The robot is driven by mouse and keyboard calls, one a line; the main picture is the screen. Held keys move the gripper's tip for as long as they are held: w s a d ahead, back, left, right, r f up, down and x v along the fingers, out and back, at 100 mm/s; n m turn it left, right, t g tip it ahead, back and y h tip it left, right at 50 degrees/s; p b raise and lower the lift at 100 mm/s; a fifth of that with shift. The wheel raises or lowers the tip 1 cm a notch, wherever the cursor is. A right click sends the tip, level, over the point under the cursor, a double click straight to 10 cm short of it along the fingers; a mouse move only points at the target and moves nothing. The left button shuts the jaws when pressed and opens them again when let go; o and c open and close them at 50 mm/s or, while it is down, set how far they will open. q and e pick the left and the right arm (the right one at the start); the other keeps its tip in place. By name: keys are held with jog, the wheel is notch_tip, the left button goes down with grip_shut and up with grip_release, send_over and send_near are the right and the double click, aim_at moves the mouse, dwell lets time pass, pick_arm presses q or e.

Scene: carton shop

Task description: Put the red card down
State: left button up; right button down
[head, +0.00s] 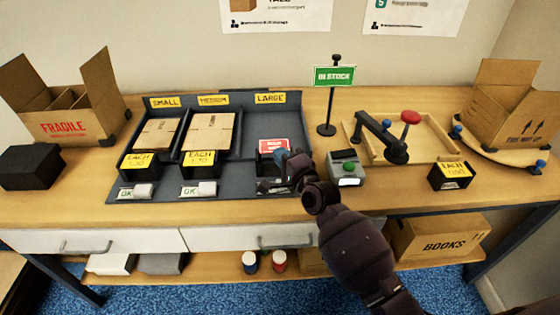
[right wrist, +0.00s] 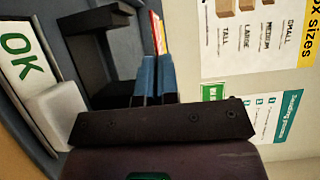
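The red card (head: 274,145) has white lettering and shows at the LARGE bay of the dark sorting tray (head: 293,105). My right gripper (head: 281,157) is at the card's near edge, over the front of that bay. In the right wrist view the blue fingertips (right wrist: 158,78) are close together, and the card (right wrist: 158,34) shows edge-on, sticking out from between them. The gripper appears shut on it. Whether the card's underside touches the tray is hidden. My left gripper is not in view.
Flat cartons fill the SMALL (head: 157,133) and MEDIUM (head: 209,134) bays. Right of my gripper stand a grey device with a green button (head: 347,168), the IN STOCK sign (head: 334,76) and a wooden tray with a red knob (head: 411,117). A FRAGILE box (head: 70,112) stands left.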

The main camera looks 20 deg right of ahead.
jog(key=shift+f, duration=0.95)
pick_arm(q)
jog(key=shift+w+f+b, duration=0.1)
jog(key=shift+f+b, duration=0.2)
pick_arm(e)
jog(key=shift+f, duration=0.2)
